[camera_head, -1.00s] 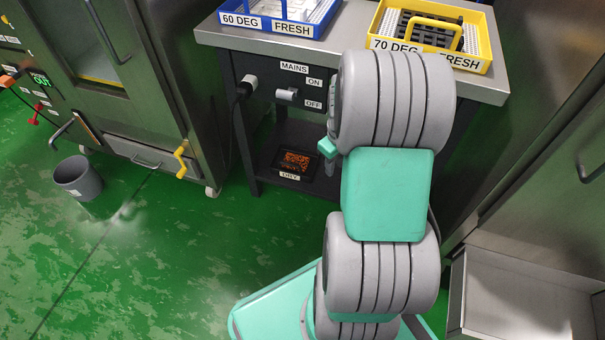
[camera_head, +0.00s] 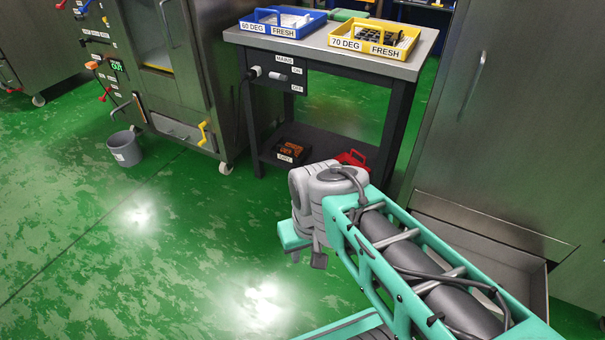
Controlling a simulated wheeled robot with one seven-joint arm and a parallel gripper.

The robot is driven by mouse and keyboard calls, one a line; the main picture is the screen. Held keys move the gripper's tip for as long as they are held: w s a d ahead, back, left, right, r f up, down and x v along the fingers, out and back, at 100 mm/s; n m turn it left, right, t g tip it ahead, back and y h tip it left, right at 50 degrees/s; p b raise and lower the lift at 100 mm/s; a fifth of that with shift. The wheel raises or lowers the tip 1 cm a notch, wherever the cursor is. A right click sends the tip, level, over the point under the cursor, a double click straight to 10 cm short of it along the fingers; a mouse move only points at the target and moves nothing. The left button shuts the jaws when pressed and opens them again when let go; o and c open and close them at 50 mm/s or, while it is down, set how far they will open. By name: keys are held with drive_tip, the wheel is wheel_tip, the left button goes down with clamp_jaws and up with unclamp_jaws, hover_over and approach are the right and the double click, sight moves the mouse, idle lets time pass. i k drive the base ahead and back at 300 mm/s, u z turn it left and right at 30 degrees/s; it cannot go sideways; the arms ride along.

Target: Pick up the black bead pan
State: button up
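The black bead pan (camera_head: 286,157) sits on the lower shelf of the metal table, at the shelf's left front. It holds orange beads and has a white label on its front that seems to read DRY. My gripper (camera_head: 307,257) hangs at the end of my arm, in front of the table and nearer to me than the pan. It is small and partly hidden by my wrist, so I cannot tell whether it is open or shut. It is apart from the pan.
A red object (camera_head: 352,158) lies at the right of the lower shelf. A blue tray (camera_head: 283,31) and a yellow tray (camera_head: 374,47) stand on the tabletop. A grey bucket (camera_head: 125,149) stands on the floor at left. An open metal drawer (camera_head: 470,236) juts out at right.

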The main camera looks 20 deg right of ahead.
sight(291, 146)
drive_tip(key=u, duration=1.05)
drive_tip(key=i, duration=1.9)
drive_tip(key=z, duration=1.15)
drive_tip(key=i, duration=1.2)
